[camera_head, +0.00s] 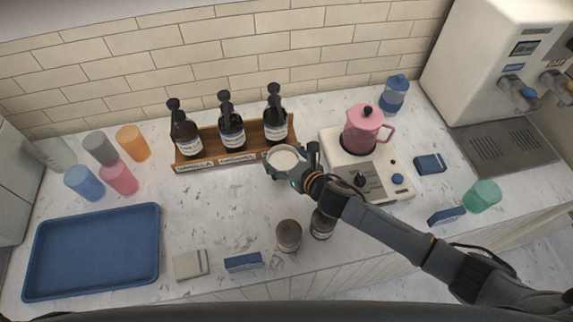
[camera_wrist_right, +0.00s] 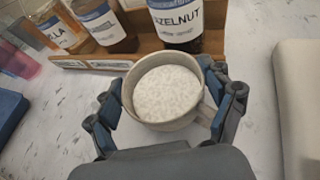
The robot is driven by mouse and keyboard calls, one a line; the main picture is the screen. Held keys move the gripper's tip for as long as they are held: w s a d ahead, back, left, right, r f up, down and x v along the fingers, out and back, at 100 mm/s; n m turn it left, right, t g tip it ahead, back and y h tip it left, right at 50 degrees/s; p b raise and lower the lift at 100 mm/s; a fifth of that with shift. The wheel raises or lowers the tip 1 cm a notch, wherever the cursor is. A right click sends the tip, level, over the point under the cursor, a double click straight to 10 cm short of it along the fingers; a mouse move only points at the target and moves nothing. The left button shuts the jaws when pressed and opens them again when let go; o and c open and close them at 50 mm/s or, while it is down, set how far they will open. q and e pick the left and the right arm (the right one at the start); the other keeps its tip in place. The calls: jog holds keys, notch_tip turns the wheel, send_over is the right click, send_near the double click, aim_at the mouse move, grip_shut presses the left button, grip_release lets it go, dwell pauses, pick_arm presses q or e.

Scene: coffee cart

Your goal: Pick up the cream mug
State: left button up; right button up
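The cream mug (camera_head: 285,158) stands upright near the front of the wooden bottle rack, right of the middle of the counter. In the right wrist view the mug (camera_wrist_right: 150,123) shows from above, with a pale speckled inside and its handle at the lower right. My right gripper (camera_head: 301,169) is at the mug. In the wrist view its fingers (camera_wrist_right: 166,100) lie on either side of the wall, very near it or touching. I cannot tell whether they press on it, or whether the mug's base touches the counter. My left gripper is not in view.
The wooden rack (camera_head: 203,166) with pump bottles is close behind the mug. A white appliance (camera_head: 372,183) carrying a pink pot (camera_head: 362,131) stands close at right. Two dark jars (camera_head: 289,235) stand in front. A blue tray (camera_head: 92,252) and several cups are left.

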jog(key=shift+c, duration=1.1)
jog(key=shift+r, duration=0.1)
